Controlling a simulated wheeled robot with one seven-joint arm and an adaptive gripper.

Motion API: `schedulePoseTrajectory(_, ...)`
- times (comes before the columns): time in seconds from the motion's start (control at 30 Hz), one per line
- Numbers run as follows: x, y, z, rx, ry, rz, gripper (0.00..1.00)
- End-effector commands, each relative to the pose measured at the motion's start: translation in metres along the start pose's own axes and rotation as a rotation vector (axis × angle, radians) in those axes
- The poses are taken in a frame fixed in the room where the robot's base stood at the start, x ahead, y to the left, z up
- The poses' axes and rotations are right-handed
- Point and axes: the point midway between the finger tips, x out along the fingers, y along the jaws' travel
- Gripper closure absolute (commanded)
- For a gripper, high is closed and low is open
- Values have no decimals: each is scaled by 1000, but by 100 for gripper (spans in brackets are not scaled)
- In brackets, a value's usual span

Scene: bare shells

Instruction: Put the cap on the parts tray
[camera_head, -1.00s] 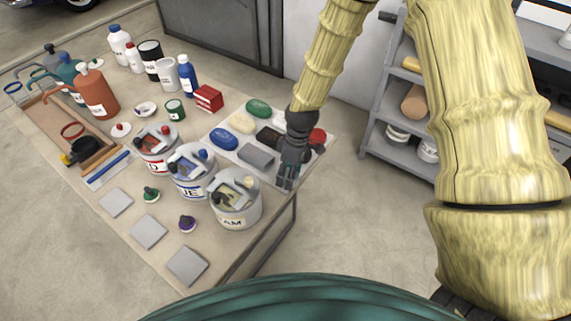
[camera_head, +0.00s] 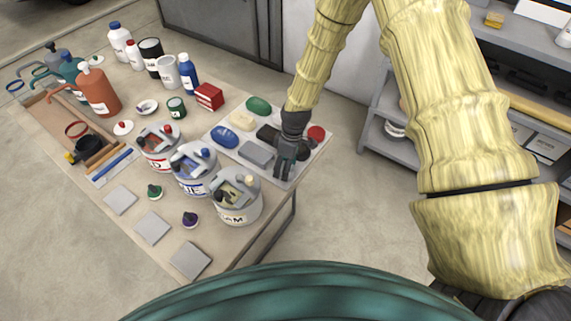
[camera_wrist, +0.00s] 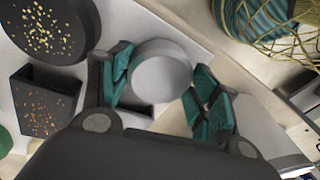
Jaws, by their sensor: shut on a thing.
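A round pale grey cap (camera_wrist: 162,76) sits between the teal fingertips of my gripper (camera_wrist: 160,95) in the wrist view, and the gripper is shut on it. In the head view my gripper (camera_head: 285,168) is over the right front part of the pale parts tray (camera_head: 232,149) and hides the cap. The tray bears a blue oval part (camera_head: 224,136), a cream one (camera_head: 241,120), a green one (camera_head: 258,105), a grey block (camera_head: 256,154), a dark part (camera_head: 267,134) and a red round part (camera_head: 316,133). I cannot tell whether the cap touches the tray.
A red box (camera_head: 209,96) and several bottles stand farther back. Grey square plates (camera_head: 190,260) and small knobs lie in front. A shelf (camera_head: 385,150) stands beyond the table's right edge.

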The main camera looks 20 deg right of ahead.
Motion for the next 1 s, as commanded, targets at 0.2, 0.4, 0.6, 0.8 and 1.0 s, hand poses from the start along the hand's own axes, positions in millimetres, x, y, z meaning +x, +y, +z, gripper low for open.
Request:
schedulePoseTrajectory(0.2,1,0,0,0,0,0,65)
schedulePoseTrajectory(0.4,3,0,0,0,0,0,26)
schedulePoseTrajectory(0.6,3,0,0,0,0,0,17)
schedulePoseTrajectory(0.8,2,0,0,0,0,0,17)
schedulePoseTrajectory(1.0,-7,0,0,0,1,1,17)
